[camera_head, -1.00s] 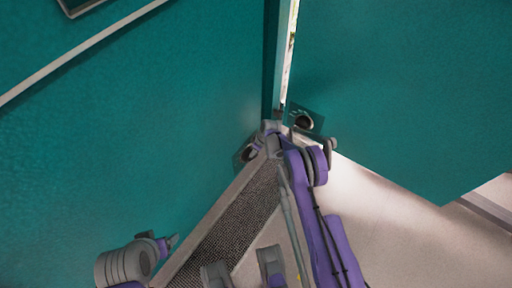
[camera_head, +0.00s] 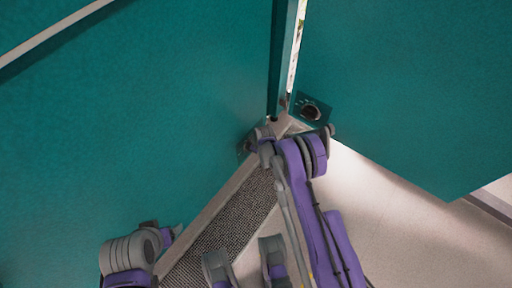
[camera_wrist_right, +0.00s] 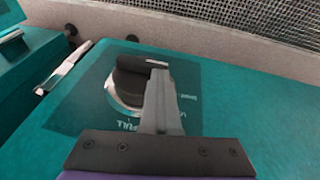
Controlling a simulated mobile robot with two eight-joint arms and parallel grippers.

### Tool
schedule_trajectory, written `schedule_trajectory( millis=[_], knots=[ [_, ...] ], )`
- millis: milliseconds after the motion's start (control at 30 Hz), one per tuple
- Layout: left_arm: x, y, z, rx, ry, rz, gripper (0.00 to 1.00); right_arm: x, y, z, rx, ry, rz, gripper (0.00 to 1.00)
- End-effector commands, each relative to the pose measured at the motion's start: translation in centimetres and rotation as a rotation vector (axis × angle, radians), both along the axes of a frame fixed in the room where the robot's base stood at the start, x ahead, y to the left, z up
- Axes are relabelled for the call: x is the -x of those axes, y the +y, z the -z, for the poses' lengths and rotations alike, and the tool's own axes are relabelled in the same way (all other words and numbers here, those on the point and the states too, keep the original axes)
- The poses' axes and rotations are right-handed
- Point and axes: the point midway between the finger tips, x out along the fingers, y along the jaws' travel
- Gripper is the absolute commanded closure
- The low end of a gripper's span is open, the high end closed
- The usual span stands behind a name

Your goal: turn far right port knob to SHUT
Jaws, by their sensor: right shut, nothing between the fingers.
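In the right wrist view a round dark port knob (camera_wrist_right: 130,82) with a pale rim sits on a dark label plate (camera_wrist_right: 80,105) on a teal panel. Lettering like "FULL" shows below it; other marks on the right are too small or covered. My right gripper (camera_wrist_right: 158,72) is shut and empty, its fingers over the knob's right side; contact cannot be told. In the head view my right gripper (camera_head: 252,140) is at the left panel's lower corner and largely hides that knob. A second port knob (camera_head: 311,111) is on the right panel. My left gripper (camera_head: 176,231) is low on the left; its jaws are unclear.
A teal panel (camera_head: 130,130) fills the left and another (camera_head: 400,90) the right, with a narrow bright gap between them. A dark mesh strip (camera_head: 225,225) runs along the left panel's base. Pale floor (camera_head: 390,235) is clear at lower right.

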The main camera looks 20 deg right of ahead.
Motion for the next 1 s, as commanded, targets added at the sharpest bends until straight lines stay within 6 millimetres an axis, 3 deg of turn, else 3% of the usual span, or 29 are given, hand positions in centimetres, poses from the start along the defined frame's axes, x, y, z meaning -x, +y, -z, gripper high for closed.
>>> schedule_trajectory(
  millis=[400, 533, 767, 1000],
  knots=[
    [-0.1, 0.0, 0.4, 0.000, 0.001, 0.000, 0.26, 0.5, 0.5, 0.5, -0.006, 0.014, -0.005, 1.00],
    [0.0, 0.0, 0.0, 0.000, 0.000, 0.000, 0.26, 0.4, 0.7, -0.2, -0.006, 0.013, -0.005, 1.00],
    [0.2, 0.0, -1.8, 0.000, -0.006, 0.000, 0.26, 0.1, 1.2, -5.1, -0.001, 0.000, 0.000, 1.00],
    [0.3, 0.0, -3.0, 0.000, -0.010, 0.000, 0.26, 2.3, 1.1, -10.1, -0.001, -0.001, 0.002, 1.00]
  ],
)
